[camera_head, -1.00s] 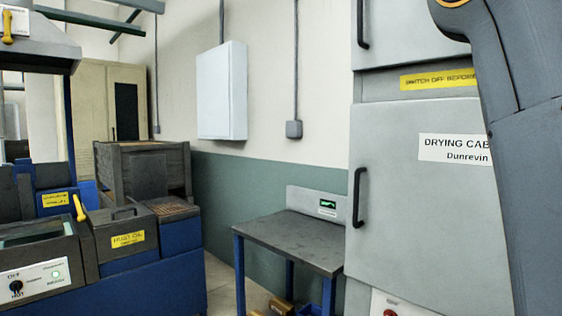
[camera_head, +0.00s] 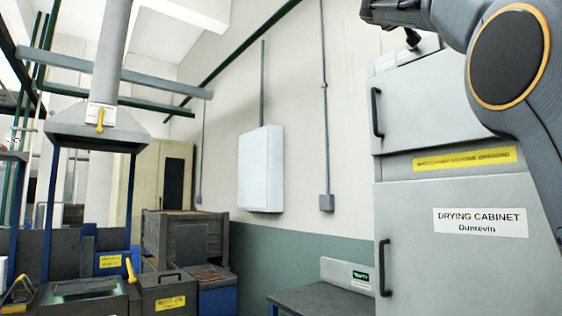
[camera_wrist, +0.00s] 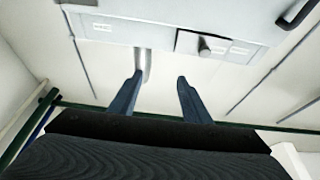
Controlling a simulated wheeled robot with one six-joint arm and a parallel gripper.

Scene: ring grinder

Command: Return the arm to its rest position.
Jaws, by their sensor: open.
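My arm (camera_head: 508,55) shows at the upper right of the head view, in front of the drying cabinet, with its large joint ringed in orange. Its dark far end reaches left along the top edge of that view, where I cannot make out fingers. In the wrist view my gripper (camera_wrist: 155,90) is open, with two blue-grey fingers apart and nothing between them. Beyond the fingers are pale wall and grey cabinet-like housings (camera_wrist: 140,35).
The grey drying cabinet (camera_head: 450,270) stands at the right with both doors shut. A dark table (camera_head: 320,300) with a small display stands beside it. A white wall box (camera_head: 260,170) hangs mid-picture. Blue machines and a grey hood (camera_head: 95,125) are at the left.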

